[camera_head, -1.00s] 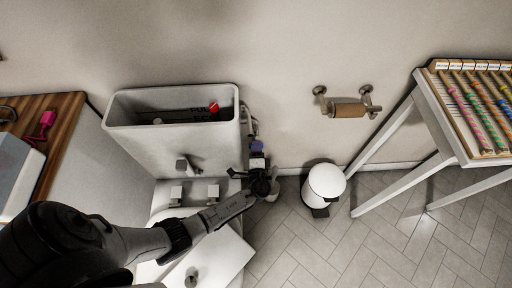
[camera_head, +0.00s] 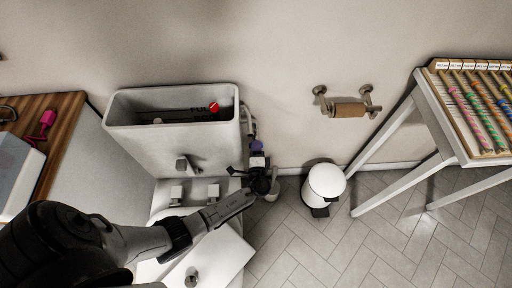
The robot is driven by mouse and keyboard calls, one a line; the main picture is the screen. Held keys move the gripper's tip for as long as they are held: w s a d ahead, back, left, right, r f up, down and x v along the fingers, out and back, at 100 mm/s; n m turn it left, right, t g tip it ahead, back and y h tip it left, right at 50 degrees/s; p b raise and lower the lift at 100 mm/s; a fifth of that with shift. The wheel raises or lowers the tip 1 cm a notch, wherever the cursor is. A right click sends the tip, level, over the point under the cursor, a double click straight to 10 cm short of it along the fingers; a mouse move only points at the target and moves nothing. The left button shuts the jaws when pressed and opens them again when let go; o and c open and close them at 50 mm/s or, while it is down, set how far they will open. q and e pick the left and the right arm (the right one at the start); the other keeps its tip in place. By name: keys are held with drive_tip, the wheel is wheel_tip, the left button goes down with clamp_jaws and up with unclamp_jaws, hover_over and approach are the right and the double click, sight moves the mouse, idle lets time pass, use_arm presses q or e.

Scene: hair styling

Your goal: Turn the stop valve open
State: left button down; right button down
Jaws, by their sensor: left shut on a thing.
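The stop valve is on the wall side, to the right of the open toilet tank (camera_head: 170,150), low beside it. A purple part (camera_head: 257,146) and a white part below it show there, on the pipe run. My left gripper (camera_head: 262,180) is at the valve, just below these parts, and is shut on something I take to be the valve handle. The gripper's dark fingers hide the handle, so its angle cannot be told. My right gripper is not in view.
A white bin (camera_head: 324,183) stands on the floor just right of the gripper. A toilet-roll holder (camera_head: 347,106) is on the wall. A white-legged table (camera_head: 440,122) with colourful rods is at the right. A wooden counter (camera_head: 62,106) is at the left.

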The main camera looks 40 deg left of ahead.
use_arm(q)
drive_tip(key=m, duration=0.4)
idle(0.3)
drive_tip(key=c, duration=1.1)
unclamp_jaws()
drive_tip(key=b+v, duration=0.1)
drive_tip(key=v, duration=1.3)
